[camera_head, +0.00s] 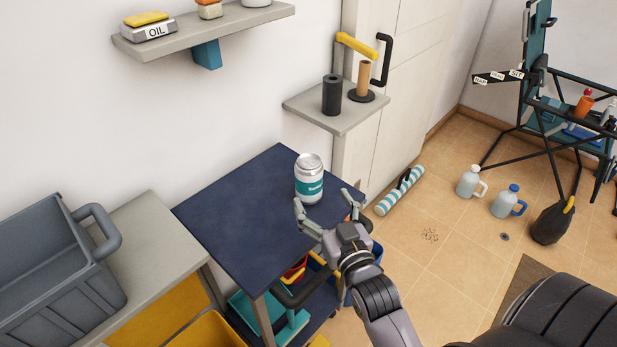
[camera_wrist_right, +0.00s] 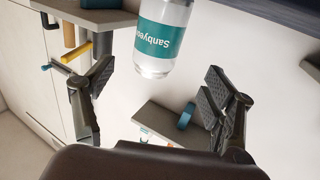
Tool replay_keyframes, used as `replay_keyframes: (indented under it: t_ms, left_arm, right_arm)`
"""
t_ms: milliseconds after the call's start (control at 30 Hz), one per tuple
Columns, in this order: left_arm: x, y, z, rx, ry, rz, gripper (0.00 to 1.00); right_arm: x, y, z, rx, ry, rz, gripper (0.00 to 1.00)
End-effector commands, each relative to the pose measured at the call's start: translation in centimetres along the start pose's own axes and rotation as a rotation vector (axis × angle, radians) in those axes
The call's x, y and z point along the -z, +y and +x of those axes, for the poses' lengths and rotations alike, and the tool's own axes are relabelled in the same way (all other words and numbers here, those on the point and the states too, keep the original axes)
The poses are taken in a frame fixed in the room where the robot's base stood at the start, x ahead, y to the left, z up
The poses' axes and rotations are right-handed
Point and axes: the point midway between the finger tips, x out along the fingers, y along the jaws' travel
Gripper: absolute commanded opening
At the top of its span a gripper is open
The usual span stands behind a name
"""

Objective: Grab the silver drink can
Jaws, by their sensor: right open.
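The silver drink can (camera_head: 309,183), with a teal and white label, stands upright on the dark blue tabletop (camera_head: 235,210). It also shows in the right wrist view (camera_wrist_right: 162,38), at the top middle, seen upside down. My right gripper (camera_head: 326,208) is open and empty at the table's right side. Its fingers are spread and point toward the can. In the right wrist view the can lies between the directions of the two fingers (camera_wrist_right: 155,95), beyond their tips, and a gap seems to remain. My left gripper is not in view.
A grey crate (camera_head: 60,275) stands on a lighter table at left. A small shelf (camera_head: 345,118) with a black cylinder (camera_head: 332,95) and a brown roll (camera_head: 363,80) is behind the can. Bins sit under the blue table. The tabletop around the can is clear.

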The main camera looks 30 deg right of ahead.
Motion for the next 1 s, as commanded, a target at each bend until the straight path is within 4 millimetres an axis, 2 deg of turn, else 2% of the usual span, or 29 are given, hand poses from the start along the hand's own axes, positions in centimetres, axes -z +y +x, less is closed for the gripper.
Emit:
replay_keyframes:
  t_ms: [33, 200, 367, 467, 733, 1000]
  left_arm:
    - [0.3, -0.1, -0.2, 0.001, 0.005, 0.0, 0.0]
    - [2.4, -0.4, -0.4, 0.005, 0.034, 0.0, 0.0]
    - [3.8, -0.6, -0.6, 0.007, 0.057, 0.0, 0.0]
    - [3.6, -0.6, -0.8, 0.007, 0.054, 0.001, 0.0]
    - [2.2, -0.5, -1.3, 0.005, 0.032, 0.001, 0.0]
    - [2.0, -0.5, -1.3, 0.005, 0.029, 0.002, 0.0]
  right_arm:
    - [0.2, 0.0, 1.1, 0.0, 0.004, 0.0, 0.78]
    - [0.1, 0.0, 3.6, 0.0, 0.001, -0.001, 0.78]
    - [0.0, 0.0, 4.7, 0.0, 0.0, 0.0, 0.78]
    - [0.3, 0.1, 5.4, 0.0, 0.002, -0.001, 0.78]
    - [0.6, 0.5, 9.2, 0.001, 0.001, 0.0, 0.78]
    - [0.5, 0.5, 9.8, 0.0, 0.0, 0.0, 0.78]
